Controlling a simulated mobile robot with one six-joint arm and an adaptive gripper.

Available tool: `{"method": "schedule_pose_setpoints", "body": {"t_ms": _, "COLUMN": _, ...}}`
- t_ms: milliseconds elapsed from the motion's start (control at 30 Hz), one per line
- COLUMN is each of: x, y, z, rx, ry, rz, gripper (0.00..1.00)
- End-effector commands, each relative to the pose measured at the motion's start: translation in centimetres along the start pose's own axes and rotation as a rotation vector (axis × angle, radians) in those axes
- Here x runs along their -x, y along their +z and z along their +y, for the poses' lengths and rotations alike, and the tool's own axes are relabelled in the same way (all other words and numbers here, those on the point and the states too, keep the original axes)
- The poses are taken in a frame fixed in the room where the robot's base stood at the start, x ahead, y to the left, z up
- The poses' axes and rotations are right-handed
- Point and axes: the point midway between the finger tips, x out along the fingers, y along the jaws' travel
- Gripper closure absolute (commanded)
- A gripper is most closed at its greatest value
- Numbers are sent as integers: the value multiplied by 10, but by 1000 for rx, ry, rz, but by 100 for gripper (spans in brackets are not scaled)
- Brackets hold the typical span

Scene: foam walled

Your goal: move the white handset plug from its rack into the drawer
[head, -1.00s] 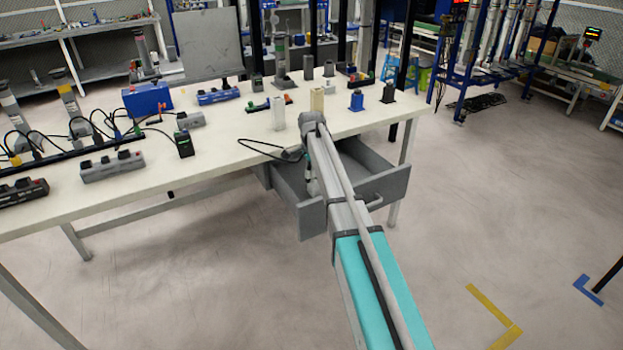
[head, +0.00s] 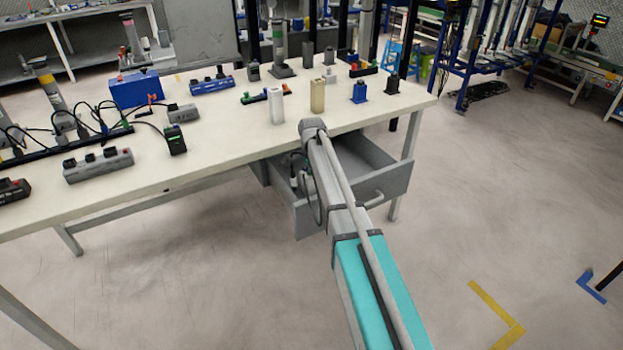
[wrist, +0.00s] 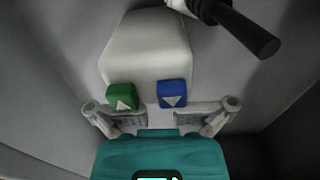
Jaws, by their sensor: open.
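The white handset (wrist: 147,48), with a green up-arrow button and a blue down-arrow button, is inside the grey drawer (head: 333,212). In the wrist view my gripper (wrist: 160,119) is open, its two fingers apart at the button end of the handset; I cannot tell whether they touch it. A black-and-white plug end (wrist: 237,25) shows at the top right of that view. In the head view my arm hides my gripper and most of the handset; small white and black parts and a dark cable (head: 317,203) show in the drawer, left of my arm.
The drawer is pulled out under the white table (head: 225,142). A white block (head: 277,106), a beige block (head: 317,95) and a blue block (head: 359,93) stand on top near the front edge. Power strips and cables lie at left.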

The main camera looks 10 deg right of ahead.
Motion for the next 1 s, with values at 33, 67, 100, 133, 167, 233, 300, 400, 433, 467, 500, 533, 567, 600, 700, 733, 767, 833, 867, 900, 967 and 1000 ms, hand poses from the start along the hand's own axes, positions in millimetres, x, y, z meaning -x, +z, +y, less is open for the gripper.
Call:
{"method": "schedule_pose_setpoints", "body": {"t_ms": 33, "x": -2, "y": 5, "z": 8, "rx": 2, "ry": -2, "rz": -1, "gripper": 38}}
{"method": "schedule_pose_setpoints", "body": {"t_ms": 67, "x": -2, "y": 5, "z": 9, "rx": 2, "ry": -4, "rz": -1, "gripper": 38}}
{"method": "schedule_pose_setpoints", "body": {"t_ms": 100, "x": -1, "y": 6, "z": 10, "rx": 2, "ry": -6, "rz": -1, "gripper": 38}}
{"method": "schedule_pose_setpoints", "body": {"t_ms": 133, "x": -1, "y": 6, "z": 11, "rx": 3, "ry": -7, "rz": 0, "gripper": 38}}
{"method": "schedule_pose_setpoints", "body": {"t_ms": 167, "x": -1, "y": 6, "z": 11, "rx": 3, "ry": -8, "rz": 0, "gripper": 38}}
{"method": "schedule_pose_setpoints", "body": {"t_ms": 233, "x": 0, "y": 7, "z": 12, "rx": 3, "ry": -9, "rz": 0, "gripper": 38}}
{"method": "schedule_pose_setpoints", "body": {"t_ms": 300, "x": 1, "y": 7, "z": 12, "rx": 3, "ry": -10, "rz": 0, "gripper": 38}}
{"method": "schedule_pose_setpoints", "body": {"t_ms": 400, "x": 4, "y": 7, "z": 12, "rx": 2, "ry": -11, "rz": 0, "gripper": 38}}
{"method": "schedule_pose_setpoints", "body": {"t_ms": 433, "x": 5, "y": 7, "z": 12, "rx": 2, "ry": -10, "rz": 0, "gripper": 38}}
{"method": "schedule_pose_setpoints", "body": {"t_ms": 467, "x": 7, "y": 6, "z": 12, "rx": 2, "ry": -10, "rz": 0, "gripper": 38}}
{"method": "schedule_pose_setpoints", "body": {"t_ms": 500, "x": 9, "y": 6, "z": 12, "rx": 2, "ry": -10, "rz": 0, "gripper": 38}}
{"method": "schedule_pose_setpoints", "body": {"t_ms": 533, "x": 10, "y": 6, "z": 12, "rx": 2, "ry": -10, "rz": 0, "gripper": 38}}
{"method": "schedule_pose_setpoints", "body": {"t_ms": 567, "x": 12, "y": 6, "z": 12, "rx": 2, "ry": -10, "rz": 0, "gripper": 38}}
{"method": "schedule_pose_setpoints", "body": {"t_ms": 600, "x": 15, "y": 6, "z": 11, "rx": 2, "ry": -10, "rz": 0, "gripper": 38}}
{"method": "schedule_pose_setpoints", "body": {"t_ms": 700, "x": 22, "y": 5, "z": 11, "rx": 1, "ry": -10, "rz": 0, "gripper": 38}}
{"method": "schedule_pose_setpoints", "body": {"t_ms": 733, "x": 25, "y": 5, "z": 11, "rx": 1, "ry": -10, "rz": 0, "gripper": 38}}
{"method": "schedule_pose_setpoints", "body": {"t_ms": 767, "x": 27, "y": 5, "z": 11, "rx": 1, "ry": -9, "rz": 0, "gripper": 38}}
{"method": "schedule_pose_setpoints", "body": {"t_ms": 833, "x": 33, "y": 5, "z": 11, "rx": 1, "ry": -9, "rz": 0, "gripper": 38}}
{"method": "schedule_pose_setpoints", "body": {"t_ms": 867, "x": 36, "y": 5, "z": 11, "rx": 1, "ry": -9, "rz": 0, "gripper": 38}}
{"method": "schedule_pose_setpoints", "body": {"t_ms": 900, "x": 40, "y": 5, "z": 11, "rx": 1, "ry": -9, "rz": 0, "gripper": 38}}
{"method": "schedule_pose_setpoints", "body": {"t_ms": 967, "x": 45, "y": 5, "z": 11, "rx": 1, "ry": -9, "rz": 0, "gripper": 38}}
{"method": "schedule_pose_setpoints", "body": {"t_ms": 1000, "x": 48, "y": 4, "z": 11, "rx": 0, "ry": -9, "rz": 0, "gripper": 38}}
